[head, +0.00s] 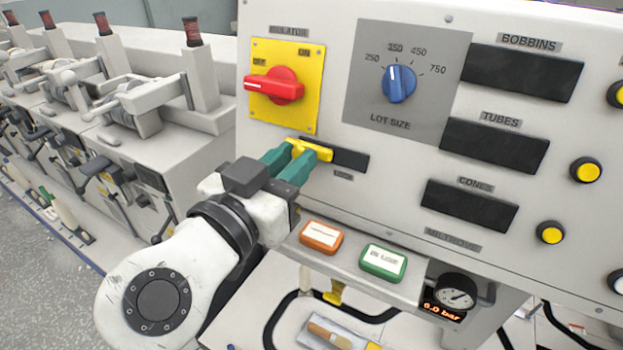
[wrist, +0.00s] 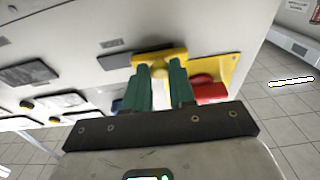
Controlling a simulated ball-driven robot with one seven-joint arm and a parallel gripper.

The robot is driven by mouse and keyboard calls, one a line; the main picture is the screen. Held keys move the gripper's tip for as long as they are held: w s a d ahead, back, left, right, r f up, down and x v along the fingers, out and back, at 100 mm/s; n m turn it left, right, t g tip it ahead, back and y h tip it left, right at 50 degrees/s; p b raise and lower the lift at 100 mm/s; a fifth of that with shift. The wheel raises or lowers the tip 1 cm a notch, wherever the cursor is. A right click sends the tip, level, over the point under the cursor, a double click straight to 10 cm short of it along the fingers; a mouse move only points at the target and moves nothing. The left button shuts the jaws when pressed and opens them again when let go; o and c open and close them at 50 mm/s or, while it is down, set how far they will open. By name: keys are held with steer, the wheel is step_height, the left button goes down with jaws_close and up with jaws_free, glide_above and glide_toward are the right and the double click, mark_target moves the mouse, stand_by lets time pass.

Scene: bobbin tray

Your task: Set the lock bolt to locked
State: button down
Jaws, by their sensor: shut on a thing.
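The lock bolt (head: 318,151) is a yellow slider with a knob, set in a dark slot (head: 350,159) below the isolator on the panel. It sits at the left end of the slot, with the dark part bare to its right. My gripper (head: 293,156) has its green fingers shut on the bolt's knob. In the wrist view the yellow bolt (wrist: 160,58) shows between and beyond the fingertips of my gripper (wrist: 163,80). The small label (head: 342,176) under the slot is too small to read.
The red isolator handle (head: 272,87) on its yellow plate is just above, pointing at OFF. A blue lot size knob (head: 398,84) is to the upper right. Orange (head: 321,236) and green (head: 383,261) buttons and a gauge (head: 456,293) are below. Spinning machinery (head: 140,101) stands at left.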

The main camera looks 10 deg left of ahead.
steer(key=shift+a, duration=0.2)
steer(key=c, duration=0.9)
jaws_free()
steer(key=shift+a, duration=0.1)
steer(key=shift+c, duration=0.2)
steer(key=b+v, duration=0.2)
steer(key=v, duration=0.8)
steer(key=shift+s, duration=0.35)
steer(key=shift+a, duration=0.1)
